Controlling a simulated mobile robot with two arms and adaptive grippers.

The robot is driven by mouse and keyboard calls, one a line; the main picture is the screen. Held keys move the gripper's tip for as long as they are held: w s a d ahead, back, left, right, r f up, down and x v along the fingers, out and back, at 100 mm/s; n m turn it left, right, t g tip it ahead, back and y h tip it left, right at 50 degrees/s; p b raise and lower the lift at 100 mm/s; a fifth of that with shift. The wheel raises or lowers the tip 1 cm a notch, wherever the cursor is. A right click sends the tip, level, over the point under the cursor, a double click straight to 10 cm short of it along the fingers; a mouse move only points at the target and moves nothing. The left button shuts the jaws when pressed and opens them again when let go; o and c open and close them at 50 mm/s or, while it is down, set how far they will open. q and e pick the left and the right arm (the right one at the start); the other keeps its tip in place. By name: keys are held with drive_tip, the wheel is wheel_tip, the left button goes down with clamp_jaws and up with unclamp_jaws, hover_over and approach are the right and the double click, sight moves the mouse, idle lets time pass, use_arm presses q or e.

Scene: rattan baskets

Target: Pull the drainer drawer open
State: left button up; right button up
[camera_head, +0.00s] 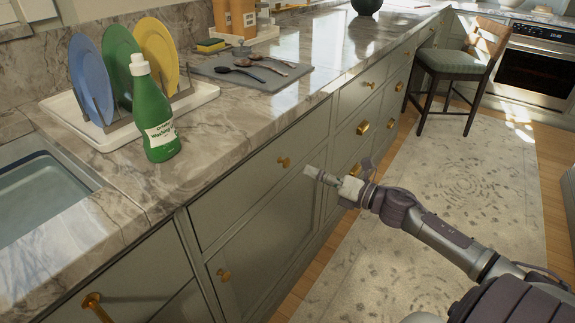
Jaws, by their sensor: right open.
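The drawer below the drainer side of the counter has a grey-green front (240,190) and a small brass knob (284,161). It looks closed, flush with the cabinet. My right gripper (322,176) reaches in from the right, in front of the cabinet. It is open, empty and to the right of the knob, apart from it in the picture. The white drainer tray (113,140) stands on the counter above, holding blue, green and yellow plates. My left gripper is not in view.
A green washing-liquid bottle (155,115) stands at the drainer's front. A sink (40,190) is at left. Utensils lie on a grey mat (275,80). The rug (450,175) is clear before a chair (455,65).

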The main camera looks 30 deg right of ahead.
sight(289, 163)
drive_tip(key=x, duration=0.9)
drive_tip(key=shift+w+d, duration=0.1)
clamp_jaws()
drive_tip(key=shift+f, duration=0.1)
